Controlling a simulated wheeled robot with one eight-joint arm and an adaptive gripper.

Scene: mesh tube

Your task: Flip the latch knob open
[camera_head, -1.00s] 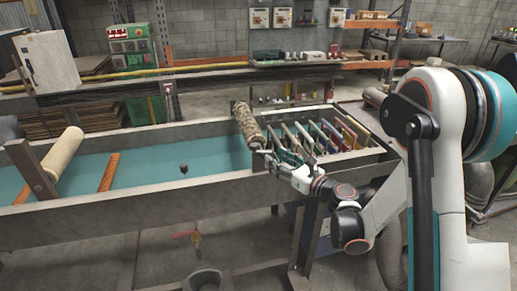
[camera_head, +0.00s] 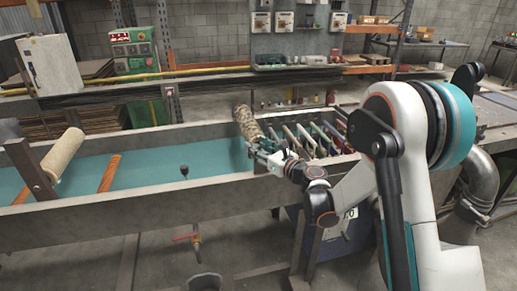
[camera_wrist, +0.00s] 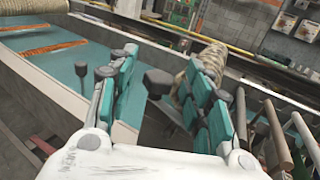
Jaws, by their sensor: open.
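A dark knob on a short stem (camera_wrist: 158,82), which looks like the latch knob, shows between my gripper's fingers in the wrist view. My gripper (camera_wrist: 155,95) is open, with a teal-padded finger on each side. I cannot tell whether either finger touches the knob. The mottled mesh tube (camera_wrist: 202,62) rises behind the right finger. The latch knob is too small or hidden to make out there.
The long grey tank (camera_head: 130,203) has a teal floor. A separate dark knob (camera_head: 184,170) stands inside it, left of my gripper. Several coloured slats (camera_head: 325,137) stand close on the right. A pale roller (camera_head: 63,152) and an orange bar (camera_head: 110,172) lie farther left.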

